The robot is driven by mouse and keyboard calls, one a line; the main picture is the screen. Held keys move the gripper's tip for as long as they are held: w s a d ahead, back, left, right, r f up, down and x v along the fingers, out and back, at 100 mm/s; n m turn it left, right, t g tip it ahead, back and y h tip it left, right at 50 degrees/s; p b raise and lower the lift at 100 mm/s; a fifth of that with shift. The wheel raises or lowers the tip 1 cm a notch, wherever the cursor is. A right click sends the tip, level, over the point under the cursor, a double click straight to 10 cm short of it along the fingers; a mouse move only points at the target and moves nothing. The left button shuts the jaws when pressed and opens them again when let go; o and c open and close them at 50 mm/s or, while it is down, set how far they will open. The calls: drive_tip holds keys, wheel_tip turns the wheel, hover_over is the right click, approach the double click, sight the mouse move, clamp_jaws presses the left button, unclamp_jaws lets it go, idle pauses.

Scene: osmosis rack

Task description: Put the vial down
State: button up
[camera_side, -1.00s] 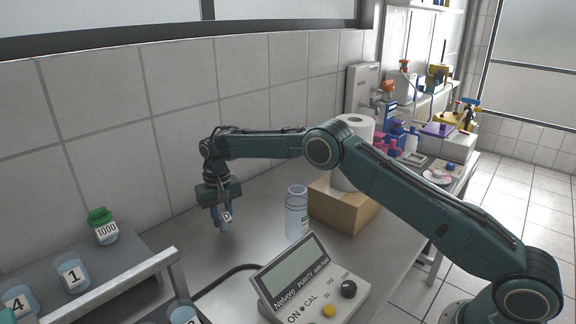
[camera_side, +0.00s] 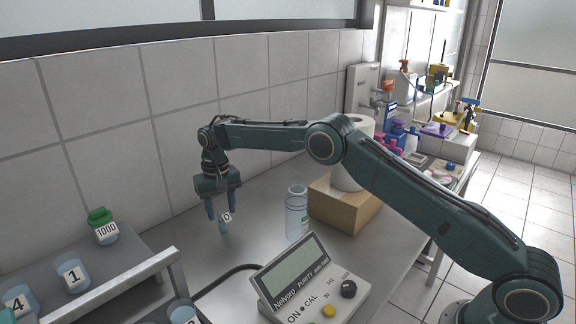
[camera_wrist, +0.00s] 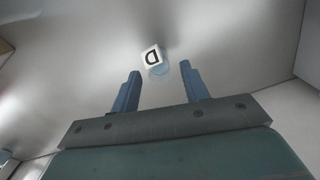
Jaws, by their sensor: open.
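A small bluish vial (camera_side: 224,224) with a white label marked "D" stands on the grey metal bench near the tiled wall. In the wrist view the vial (camera_wrist: 155,61) appears just beyond the fingertips, lined up between them. My gripper (camera_side: 221,211) points down over the vial, with its two blue fingers spread apart on either side of it. In the wrist view my gripper (camera_wrist: 157,72) is open and empty, with clear space between each finger and the vial.
A clear bottle (camera_side: 296,213) and a cardboard box (camera_side: 345,207) stand to the right. A purity meter (camera_side: 308,280) sits in front, its black cable (camera_side: 222,277) running left. A rack (camera_side: 130,275) with labelled vials is at the lower left. Bench around the vial is clear.

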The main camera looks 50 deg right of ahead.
sight(222, 211)
wheel_tip(222, 211, up, 9)
idle(0.4)
drive_tip(key=shift+r, duration=0.1)
idle(0.4)
drive_tip(key=s+d+r+n+t, duration=0.1)
drive_tip(key=s+d+r+t, duration=0.3)
drive_tip(key=s+r, duration=1.6)
drive_tip(key=s+d+f+n, duration=0.1)
drive_tip(key=s+f, duration=0.3)
drive_tip(key=s, duration=0.9)
drive_tip(key=s+d+f+t, duration=0.1)
drive_tip(key=s+d+f, duration=0.2)
drive_tip(key=s, duration=1)
drive_tip(key=shift+f+n+t, duration=0.3)
drive_tip(key=shift+f+n, duration=0.1)
drive_tip(key=shift+f, duration=0.4)
